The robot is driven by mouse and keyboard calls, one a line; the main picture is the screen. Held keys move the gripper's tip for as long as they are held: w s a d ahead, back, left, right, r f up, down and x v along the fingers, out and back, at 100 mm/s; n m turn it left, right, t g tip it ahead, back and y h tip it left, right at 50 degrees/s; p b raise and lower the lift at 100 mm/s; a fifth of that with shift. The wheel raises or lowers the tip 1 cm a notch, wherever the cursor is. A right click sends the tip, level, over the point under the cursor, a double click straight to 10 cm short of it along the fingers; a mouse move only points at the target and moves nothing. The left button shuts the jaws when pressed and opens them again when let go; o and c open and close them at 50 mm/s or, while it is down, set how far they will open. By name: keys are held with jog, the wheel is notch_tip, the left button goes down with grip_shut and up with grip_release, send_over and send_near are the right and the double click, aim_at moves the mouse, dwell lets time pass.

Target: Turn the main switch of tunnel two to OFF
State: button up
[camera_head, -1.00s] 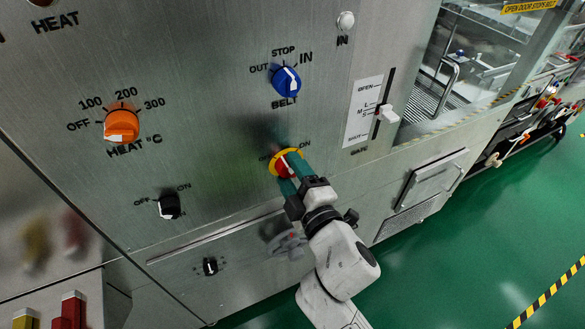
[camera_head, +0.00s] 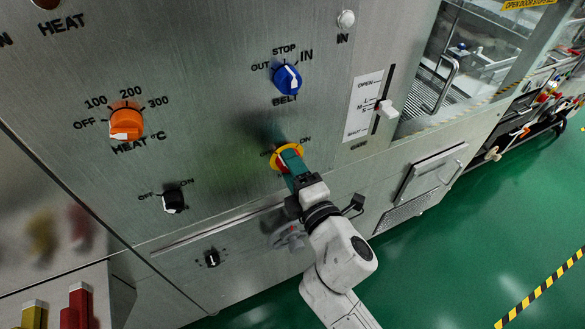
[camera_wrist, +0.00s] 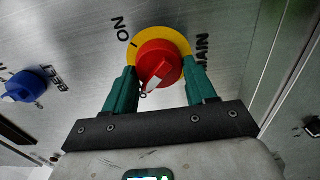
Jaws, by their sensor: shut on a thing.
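The main switch is a red knob (camera_wrist: 158,62) on a yellow round plate (camera_wrist: 160,35) in the metal panel. It also shows in the head view (camera_head: 281,160), partly hidden by my fingers. In the wrist view the knob's white pointer aims down and slightly left, toward a letter O, the rest of that label being hidden by my finger. The ON label (camera_wrist: 121,30) lies at upper left, away from the pointer. My gripper (camera_wrist: 155,85) has its two green fingers on either side of the knob, shut on it. No tunnel number is readable.
On the same panel are a blue belt knob (camera_head: 287,79), an orange heat knob (camera_head: 126,122), a small black OFF/ON switch (camera_head: 173,201) and a white gate slider (camera_head: 388,109). A hatch with a handle (camera_head: 430,175) is at right. Green floor (camera_head: 450,260) lies clear at lower right.

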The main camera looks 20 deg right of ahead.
jog(key=o, duration=1)
jog(key=s+b, duration=0.3)
jog(key=s, duration=0.7)
jog(key=shift+s, duration=0.4)
